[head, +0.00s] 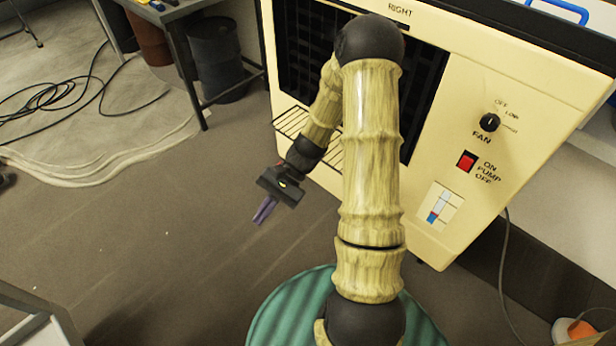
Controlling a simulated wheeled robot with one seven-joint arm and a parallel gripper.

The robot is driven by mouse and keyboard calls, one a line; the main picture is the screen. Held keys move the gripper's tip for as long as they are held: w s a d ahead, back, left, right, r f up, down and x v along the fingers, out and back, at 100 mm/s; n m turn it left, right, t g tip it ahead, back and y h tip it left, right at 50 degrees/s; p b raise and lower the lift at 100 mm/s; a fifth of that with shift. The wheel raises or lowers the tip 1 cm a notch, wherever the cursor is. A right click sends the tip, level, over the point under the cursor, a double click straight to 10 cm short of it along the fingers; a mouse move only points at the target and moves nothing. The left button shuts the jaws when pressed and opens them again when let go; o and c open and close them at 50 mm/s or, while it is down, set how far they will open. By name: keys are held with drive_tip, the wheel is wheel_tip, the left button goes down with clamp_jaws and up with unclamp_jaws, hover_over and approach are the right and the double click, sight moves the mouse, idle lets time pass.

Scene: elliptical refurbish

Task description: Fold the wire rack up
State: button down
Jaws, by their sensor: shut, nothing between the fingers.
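The wire rack (291,122) is a set of thin dark bars low on the front of a cream cooler unit (440,110), below its dark grille. It appears to stick out from the front, lowered, though my arm hides its middle and right part. My gripper (264,212) has purple fingers, which are shut and empty. It hangs in front of the rack, below and left of it in the picture, and looks apart from it.
The cooler has a fan knob (489,122) and a red pump switch (466,161). A metal table (200,25) with dark bins (215,60) stands at the back left. Black cable (60,95) lies on the floor. The floor left of my gripper is clear.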

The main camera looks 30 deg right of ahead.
drive_tip(key=w+d+f+m+t+y+b, duration=0.1)
drive_tip(key=w+f+m+t+y+b, duration=0.25)
drive_tip(key=f+b, duration=0.65)
drive_tip(key=w+d+f+m+t+y+b, duration=0.1)
drive_tip(key=w+f+m+t+y+b, duration=0.3)
drive_tip(key=f+b, duration=0.65)
drive_tip(key=w+d+f+m+t+h, duration=0.2)
drive_tip(key=d+m+t+h, duration=0.2)
drive_tip(key=d+m+t, duration=0.2)
drive_tip(key=w+d+f+m+t+h, duration=0.2)
drive_tip(key=d+m+t+h, duration=0.3)
drive_tip(key=d+m+t, duration=0.2)
drive_tip(key=w+d+f+m+t+h+p, duration=0.1)
drive_tip(key=w+d+f+m+t+h, duration=0.1)
drive_tip(key=d+m+t+h, duration=0.3)
drive_tip(key=d+m+t, duration=0.2)
drive_tip(key=d+t, duration=0.1)
drive_tip(key=t, duration=0.1)
drive_tip(key=shift+w+d+f, duration=0.15)
drive_tip(key=shift+d+f, duration=0.15)
drive_tip(key=shift+d, duration=0.05)
drive_tip(key=shift+m+t, duration=0.25)
drive_tip(key=s+d+r+p+x, duration=0.1)
drive_tip(key=r+p+x, duration=0.1)
drive_tip(key=x, duration=1)
drive_tip(key=shift+r, duration=0.25)
